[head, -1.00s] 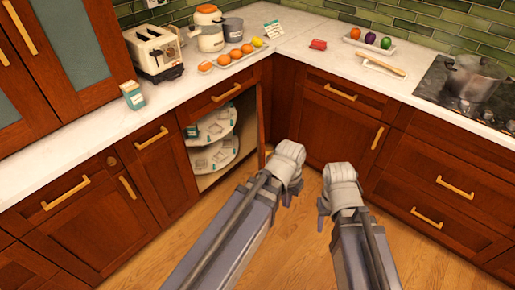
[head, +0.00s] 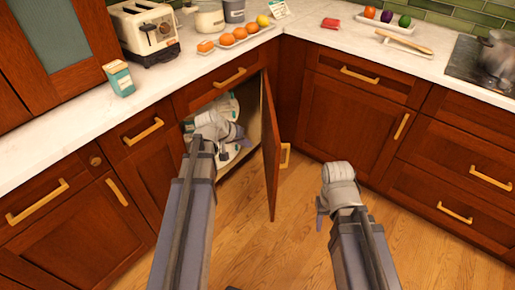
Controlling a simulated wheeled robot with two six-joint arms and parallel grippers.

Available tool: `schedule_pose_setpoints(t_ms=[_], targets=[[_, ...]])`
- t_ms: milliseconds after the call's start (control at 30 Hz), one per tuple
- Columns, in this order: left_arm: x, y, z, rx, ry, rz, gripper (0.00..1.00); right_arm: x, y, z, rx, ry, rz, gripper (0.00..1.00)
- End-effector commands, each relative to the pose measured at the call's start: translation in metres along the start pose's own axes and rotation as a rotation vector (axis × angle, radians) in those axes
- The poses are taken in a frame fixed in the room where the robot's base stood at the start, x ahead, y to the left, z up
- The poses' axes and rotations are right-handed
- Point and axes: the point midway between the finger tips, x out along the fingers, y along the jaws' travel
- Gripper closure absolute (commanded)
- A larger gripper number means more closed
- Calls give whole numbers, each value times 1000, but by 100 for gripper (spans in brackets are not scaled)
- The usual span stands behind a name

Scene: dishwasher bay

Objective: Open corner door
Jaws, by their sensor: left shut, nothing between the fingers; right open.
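The corner door (head: 271,155) is a red-brown wooden panel standing ajar, swung out from the corner cabinet at its right side. Its brass handle (head: 285,156) shows on the face turned to the right. Behind it, the cabinet opening shows pale round shelves (head: 223,108) with packets on them, partly hidden by my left gripper. My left gripper (head: 236,137) is shut and empty, in front of the opening and left of the door; I cannot tell whether it touches the door. My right gripper (head: 320,208) is open and empty, over the floor right of the door.
A drawer front (head: 218,90) closes the space above the opening. Drawers and cabinets with brass handles line both sides. The counter (head: 160,88) holds a toaster (head: 146,35), a tray of oranges (head: 240,40) and a pot (head: 497,58). The wooden floor (head: 275,240) is clear.

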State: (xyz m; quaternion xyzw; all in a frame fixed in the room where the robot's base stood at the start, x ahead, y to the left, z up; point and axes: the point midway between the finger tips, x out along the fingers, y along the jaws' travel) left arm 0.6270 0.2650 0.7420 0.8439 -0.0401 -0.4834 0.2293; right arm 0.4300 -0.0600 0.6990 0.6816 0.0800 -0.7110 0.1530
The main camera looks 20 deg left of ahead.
Motion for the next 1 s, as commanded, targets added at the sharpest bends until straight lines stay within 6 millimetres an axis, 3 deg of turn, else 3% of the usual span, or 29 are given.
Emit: schedule_pose_setpoints(t_ms=[200, 567, 700, 1000], targets=[[42, -3, 2, 3, -2, 1, 100, 35, -3, -2, 0, 0, 0, 50], [102, -3, 2, 2, -2, -1, 100, 83, -8, -5, 0, 0, 0, 50], [104, 21, 1, 3, -3, 1, 100, 74, -7, -4, 0, 0, 0, 50], [112, 35, 1, 2, -2, -1, 100, 74, -7, -4, 0, 0, 0, 50]])
